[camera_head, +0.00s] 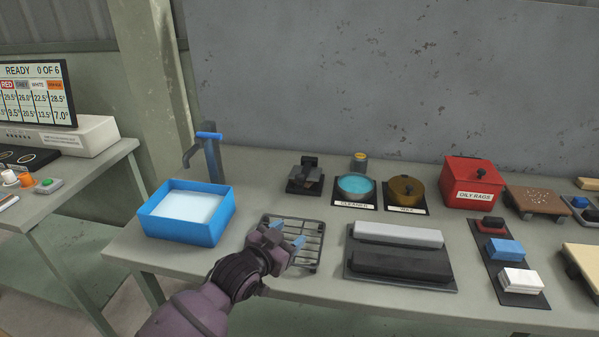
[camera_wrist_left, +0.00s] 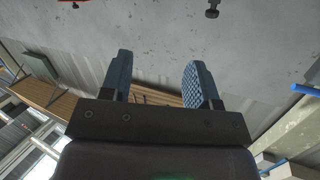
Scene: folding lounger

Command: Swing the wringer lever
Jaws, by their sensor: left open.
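A small dark device (camera_head: 306,177) with an upright block on top stands on the bench behind the wire rack. It may be the wringer; I cannot make out its lever clearly. My left gripper (camera_head: 289,233) is in front of it and nearer to me, over the wire rack (camera_head: 306,255). Its two blue fingers are apart with nothing between them, as the left wrist view also shows (camera_wrist_left: 158,75). The gripper and wrist hide part of the rack. My right gripper is not in view.
Right of the device are a cleaner dish (camera_head: 355,205), a brown pot (camera_head: 405,192) and a red rag box (camera_head: 470,180). Grey and black bars (camera_head: 398,234) lie right of the rack.

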